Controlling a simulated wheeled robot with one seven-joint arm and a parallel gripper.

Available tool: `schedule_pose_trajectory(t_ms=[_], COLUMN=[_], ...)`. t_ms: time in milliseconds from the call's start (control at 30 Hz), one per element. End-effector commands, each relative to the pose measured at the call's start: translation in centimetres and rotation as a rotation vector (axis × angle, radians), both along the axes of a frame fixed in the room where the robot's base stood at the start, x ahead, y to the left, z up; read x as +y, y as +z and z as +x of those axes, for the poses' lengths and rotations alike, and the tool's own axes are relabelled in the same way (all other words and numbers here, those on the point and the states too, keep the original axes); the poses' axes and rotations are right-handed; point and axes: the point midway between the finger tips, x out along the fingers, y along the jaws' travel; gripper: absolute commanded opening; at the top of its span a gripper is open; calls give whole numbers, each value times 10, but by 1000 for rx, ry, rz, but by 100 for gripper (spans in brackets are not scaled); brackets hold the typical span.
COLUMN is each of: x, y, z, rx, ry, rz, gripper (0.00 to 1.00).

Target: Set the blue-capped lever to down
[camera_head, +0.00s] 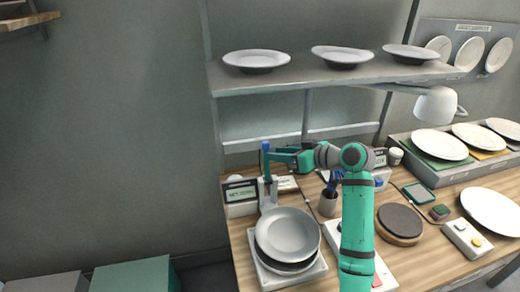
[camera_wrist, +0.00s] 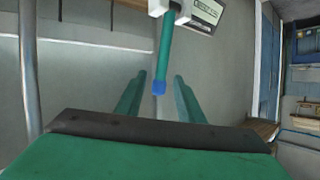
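The lever (camera_head: 267,165) stands about upright at the back left of the workbench, with its blue cap (camera_head: 265,146) on top. In the wrist view the teal lever shaft (camera_wrist: 165,55) hangs in from the top edge, with the blue cap (camera_wrist: 159,87) at its near end. My gripper (camera_head: 280,156) reaches in from the right at the upper part of the lever. In the wrist view the fingers of my gripper (camera_wrist: 159,92) are apart, one on each side of the capped end, with gaps showing. I see no contact.
A display box (camera_head: 240,195) stands just left of the lever's foot. Stacked plates (camera_head: 287,235) sit in front of it. A shelf (camera_head: 330,75) with plates hangs above. A cup with blue items (camera_head: 328,203) stands to the right.

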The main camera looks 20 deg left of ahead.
Motion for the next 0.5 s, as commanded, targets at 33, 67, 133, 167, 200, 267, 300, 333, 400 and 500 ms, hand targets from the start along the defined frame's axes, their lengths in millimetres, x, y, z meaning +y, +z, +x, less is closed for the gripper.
schedule_pose_trajectory(t_ms=[33, 67, 133, 167, 200, 267, 300, 333, 400, 500], x=[6, 11, 22, 26, 33, 42, 48, 52, 61, 72], y=[-3, -5, -9, -11, -14, -18, -21, -23, -27, -31], z=[2, 3, 7, 9, 11, 15, 17, 19, 22, 25], rx=[1, 1, 1, 0, 1, 1, 2, 2, 1, 0], ry=[1, 1, 2, 1, 1, 1, 1, 1, 0, 1], rz=[-1, -1, 0, 0, -1, -1, 0, 0, -1, 0], gripper=[34, 34, 34, 34, 34, 34, 34, 34, 34, 34])
